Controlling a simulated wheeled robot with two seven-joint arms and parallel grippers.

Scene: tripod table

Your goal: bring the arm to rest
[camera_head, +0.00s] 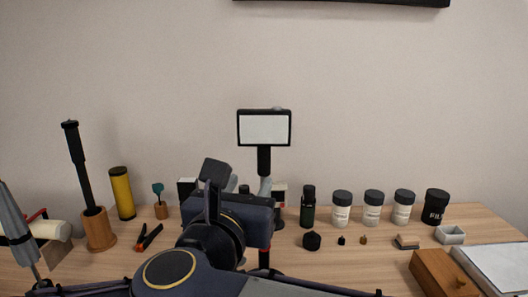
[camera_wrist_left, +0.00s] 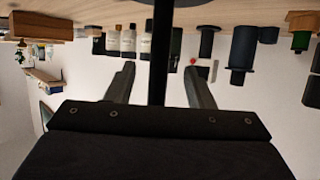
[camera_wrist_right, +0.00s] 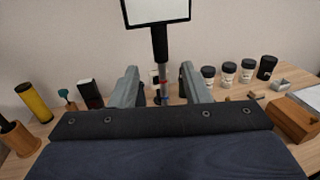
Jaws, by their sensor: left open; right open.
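A black stand with a white panel (camera_head: 264,128) rises from the middle of the table. The panel also shows at the top of the right wrist view (camera_wrist_right: 157,10). My right gripper (camera_head: 249,186) is open in front of the stand, hiding its middle. In the right wrist view, its grey fingers (camera_wrist_right: 159,69) are apart, one on each side of the pole's line. My left gripper is lower, mostly hidden among my arm links in the head view. In the upside-down left wrist view, its fingers (camera_wrist_left: 160,68) are open, with a dark pole between them; contact cannot be told.
On the left are a wooden cup (camera_head: 98,230) with a black rod, a yellow cylinder (camera_head: 123,194) and orange-black pliers (camera_head: 147,238). On the right are a dark bottle (camera_head: 308,206), several white jars (camera_head: 372,208), a black canister (camera_head: 435,206) and a wooden box (camera_head: 443,272).

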